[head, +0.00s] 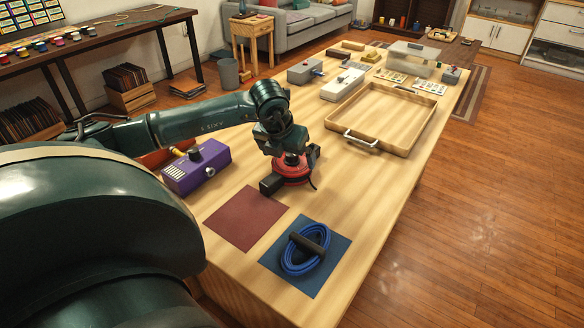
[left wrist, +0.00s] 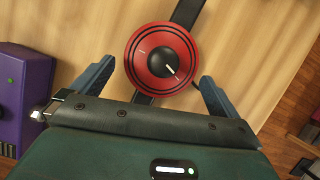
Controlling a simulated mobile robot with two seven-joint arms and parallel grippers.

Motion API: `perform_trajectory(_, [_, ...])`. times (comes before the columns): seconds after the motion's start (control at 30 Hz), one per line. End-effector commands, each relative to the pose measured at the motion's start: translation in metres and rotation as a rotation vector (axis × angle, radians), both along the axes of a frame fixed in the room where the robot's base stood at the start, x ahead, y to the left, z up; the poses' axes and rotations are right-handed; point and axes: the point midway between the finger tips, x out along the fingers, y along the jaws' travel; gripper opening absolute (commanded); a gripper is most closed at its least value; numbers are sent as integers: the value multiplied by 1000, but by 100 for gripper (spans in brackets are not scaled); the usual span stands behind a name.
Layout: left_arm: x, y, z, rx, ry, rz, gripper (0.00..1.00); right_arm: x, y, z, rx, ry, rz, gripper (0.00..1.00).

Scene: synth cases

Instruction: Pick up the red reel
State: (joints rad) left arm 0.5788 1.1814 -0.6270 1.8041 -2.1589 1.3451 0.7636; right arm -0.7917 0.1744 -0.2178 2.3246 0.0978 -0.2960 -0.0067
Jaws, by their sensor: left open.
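The red reel (head: 292,172) sits on the wooden table, partly hidden behind my left gripper in the head view. In the left wrist view the red reel (left wrist: 161,60) shows from above, a round red disc with black rings and a dark hub. A dark strip runs out past it on both sides. My left gripper (left wrist: 155,88) is open, with one blue-grey finger on each side of the reel's near edge. A gap shows between the fingers and the reel. In the head view the left gripper (head: 285,165) is right over the reel. My right gripper is not in view.
A purple box (head: 196,168) stands left of the reel. A dark red mat (head: 246,218) lies bare in front; a blue mat (head: 284,281) holds a coiled blue cord (head: 303,252). A wooden tray (head: 410,90) with a metal handle lies behind to the right. Table space right of the reel is clear.

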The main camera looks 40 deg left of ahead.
Motion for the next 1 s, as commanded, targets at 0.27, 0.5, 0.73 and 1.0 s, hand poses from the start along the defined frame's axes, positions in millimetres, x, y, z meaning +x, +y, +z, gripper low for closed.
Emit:
perform_trajectory(0.27, [20, 3, -35, -2, 3, 0, 100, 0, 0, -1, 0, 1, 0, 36])
perform_trajectory(0.5, [22, 4, -41, 0, 1, -2, 100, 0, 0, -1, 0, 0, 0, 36])
perform_trajectory(0.73, [22, 4, -41, 0, 1, -1, 88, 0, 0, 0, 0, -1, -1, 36])
perform_trajectory(1.0, [22, 4, -41, -1, 1, -1, 66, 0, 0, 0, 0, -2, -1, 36])
